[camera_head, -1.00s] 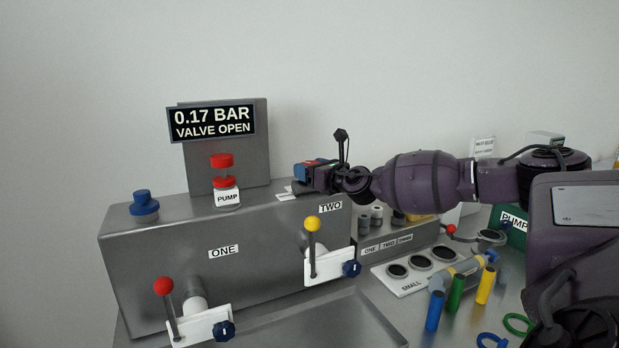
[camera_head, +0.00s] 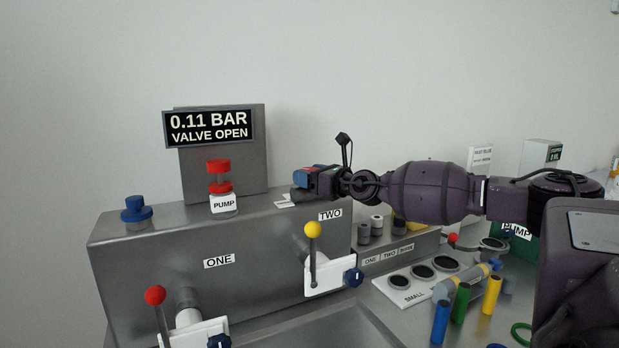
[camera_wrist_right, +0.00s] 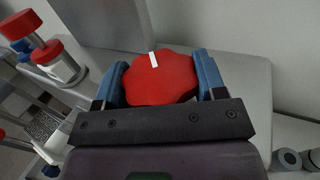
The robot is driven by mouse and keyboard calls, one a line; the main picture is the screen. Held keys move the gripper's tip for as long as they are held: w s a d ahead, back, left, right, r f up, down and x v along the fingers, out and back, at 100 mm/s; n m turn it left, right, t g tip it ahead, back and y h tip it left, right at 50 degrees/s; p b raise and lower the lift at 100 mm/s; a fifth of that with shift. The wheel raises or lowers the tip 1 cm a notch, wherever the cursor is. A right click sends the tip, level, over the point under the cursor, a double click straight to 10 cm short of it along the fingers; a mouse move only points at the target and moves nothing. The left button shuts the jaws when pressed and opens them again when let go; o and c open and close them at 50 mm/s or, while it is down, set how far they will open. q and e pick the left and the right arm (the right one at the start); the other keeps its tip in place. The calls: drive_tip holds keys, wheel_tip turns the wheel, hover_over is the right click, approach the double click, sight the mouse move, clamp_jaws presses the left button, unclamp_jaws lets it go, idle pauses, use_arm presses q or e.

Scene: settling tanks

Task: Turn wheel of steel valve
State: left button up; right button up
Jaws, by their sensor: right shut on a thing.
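The red lobed wheel (camera_wrist_right: 160,78) of the valve, with a white mark on its top, shows in the right wrist view. My right gripper (camera_wrist_right: 160,85) has its blue fingers on either side of the wheel, shut on it. In the head view my right gripper (camera_head: 308,180) reaches in from the right, above the right end of the steel tank (camera_head: 270,232), and mostly hides the wheel. The display (camera_head: 208,128) behind the tank reads 0.11 BAR, VALVE OPEN. My left gripper is not in view.
A red pump (camera_head: 220,185) and a blue knob (camera_head: 136,209) stand on the tank top. Levers with a red ball (camera_head: 155,295) and a yellow ball (camera_head: 312,229) stick out in front. Coloured cylinders (camera_head: 461,303) stand at lower right.

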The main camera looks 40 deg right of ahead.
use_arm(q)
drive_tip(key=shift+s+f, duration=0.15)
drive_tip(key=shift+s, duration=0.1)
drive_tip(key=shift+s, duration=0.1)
use_arm(e)
drive_tip(key=o, duration=0.9)
drive_tip(key=shift+s, duration=0.1)
drive_tip(key=shift+s+d, duration=0.2)
drive_tip(key=shift+s, duration=1.15)
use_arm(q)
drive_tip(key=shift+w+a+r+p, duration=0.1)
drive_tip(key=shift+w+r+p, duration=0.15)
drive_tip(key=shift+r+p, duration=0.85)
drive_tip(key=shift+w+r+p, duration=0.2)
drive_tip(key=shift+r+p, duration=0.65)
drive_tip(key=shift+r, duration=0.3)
use_arm(e)
drive_tip(key=shift+s+d, duration=0.15)
drive_tip(key=shift+s, duration=1.15)
drive_tip(key=shift+s+d, duration=0.2)
drive_tip(key=shift+s, duration=1.15)
drive_tip(key=shift+s+d, duration=0.15)
drive_tip(key=shift+s, duration=1.15)
